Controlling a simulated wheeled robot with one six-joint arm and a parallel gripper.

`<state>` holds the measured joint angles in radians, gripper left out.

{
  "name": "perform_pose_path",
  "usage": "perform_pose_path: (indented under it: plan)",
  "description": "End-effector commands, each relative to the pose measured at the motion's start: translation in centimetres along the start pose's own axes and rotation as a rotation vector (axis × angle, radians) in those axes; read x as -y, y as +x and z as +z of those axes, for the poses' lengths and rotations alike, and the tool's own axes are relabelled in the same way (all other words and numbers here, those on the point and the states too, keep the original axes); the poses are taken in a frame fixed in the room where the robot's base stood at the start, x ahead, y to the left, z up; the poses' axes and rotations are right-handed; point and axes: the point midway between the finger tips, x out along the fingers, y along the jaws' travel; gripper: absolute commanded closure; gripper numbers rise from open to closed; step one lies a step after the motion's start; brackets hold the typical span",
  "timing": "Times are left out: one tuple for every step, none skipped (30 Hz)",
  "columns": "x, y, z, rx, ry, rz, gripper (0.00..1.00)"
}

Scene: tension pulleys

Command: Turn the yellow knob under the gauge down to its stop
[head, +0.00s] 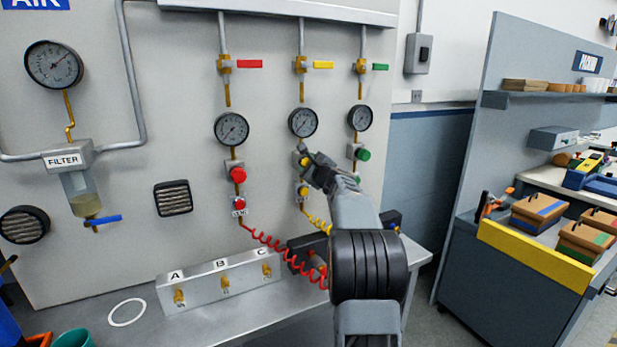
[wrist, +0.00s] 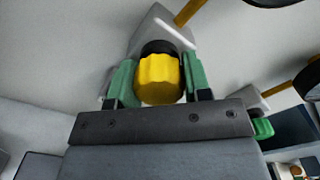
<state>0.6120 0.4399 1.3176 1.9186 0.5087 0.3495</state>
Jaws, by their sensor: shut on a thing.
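The yellow knob (wrist: 159,78) sits on a grey regulator body (wrist: 150,30) in the wrist view. My gripper (wrist: 159,85) is shut on it, with a green finger pad on each side. In the head view the knob (head: 304,161) shows just beyond my gripper (head: 308,163), partly covered by it. The gauge (head: 303,122) above it has a dark rim and a dial. Its reading is too small to tell.
A red knob (head: 237,175) is on the left line and a green knob (head: 362,154) on the right line, close to my arm. Coiled red (head: 270,240) and yellow (head: 318,222) hoses hang below. A metal block (head: 220,284) marked A, B, C stands on the bench.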

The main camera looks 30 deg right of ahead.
Motion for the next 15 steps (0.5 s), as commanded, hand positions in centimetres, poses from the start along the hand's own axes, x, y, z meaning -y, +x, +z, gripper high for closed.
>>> perform_pose_path:
  plan:
    - [-0.36, 0.01, -0.3, 0.0, -0.023, 0.0, 0.79]
    - [-0.33, 0.01, -0.29, 0.0, -0.037, 0.0, 0.79]
    - [-0.29, 0.01, -0.25, -0.001, -0.054, 0.0, 0.79]
    - [-0.25, 0.01, -0.23, -0.001, -0.065, 0.0, 0.79]
    - [-0.24, 0.01, -0.21, -0.001, -0.075, 0.0, 0.79]
    - [-0.23, 0.01, -0.2, -0.001, -0.088, 0.001, 0.79]
    - [-0.21, 0.02, -0.19, -0.001, -0.095, 0.001, 0.79]
    - [-0.19, 0.02, -0.17, -0.001, -0.102, 0.001, 0.79]
    - [-0.16, 0.02, -0.14, -0.001, -0.11, 0.001, 0.79]
    - [-0.14, 0.02, -0.12, -0.001, -0.115, 0.001, 0.79]
    - [-0.13, 0.02, -0.1, -0.001, -0.119, 0.002, 0.79]
    - [-0.1, 0.02, -0.08, -0.001, -0.124, 0.002, 0.79]
    - [-0.09, 0.02, -0.07, -0.001, -0.126, 0.002, 0.79]
    - [-0.07, 0.02, -0.05, -0.001, -0.128, 0.002, 0.79]
    - [-0.06, 0.02, -0.04, -0.001, -0.13, 0.002, 0.79]
